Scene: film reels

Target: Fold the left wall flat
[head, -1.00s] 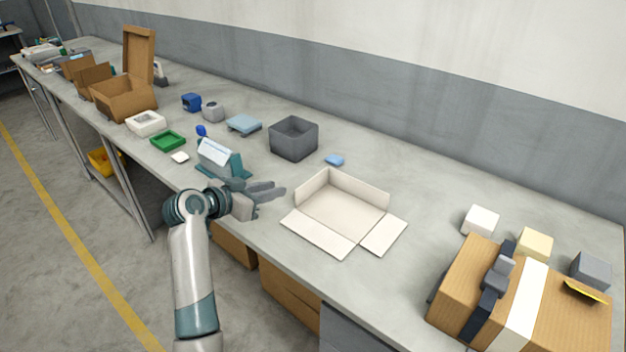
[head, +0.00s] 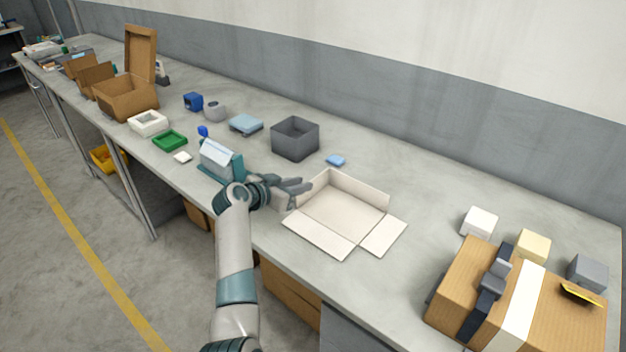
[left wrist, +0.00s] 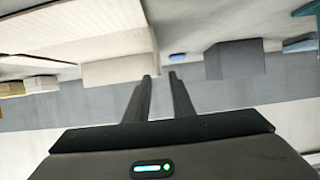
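An open white carton (head: 342,208) lies on the bench. Its left wall (head: 318,184) and back wall (head: 360,188) stand up; its front flap (head: 320,236) and right flap (head: 383,236) lie flat. My left gripper (head: 308,186) is beside the left wall, on its outer side. Its fingers are apart with a narrow empty gap in the left wrist view (left wrist: 160,76), where a pale carton wall (left wrist: 118,70) shows close to one fingertip. I cannot tell whether it touches. My right gripper is not in view.
A teal holder with a pale top (head: 220,160) stands left of my gripper. A grey open bin (head: 295,138) and a small blue piece (head: 336,160) are behind the carton. A taped cardboard box (head: 560,310) stands at the right. The bench between is clear.

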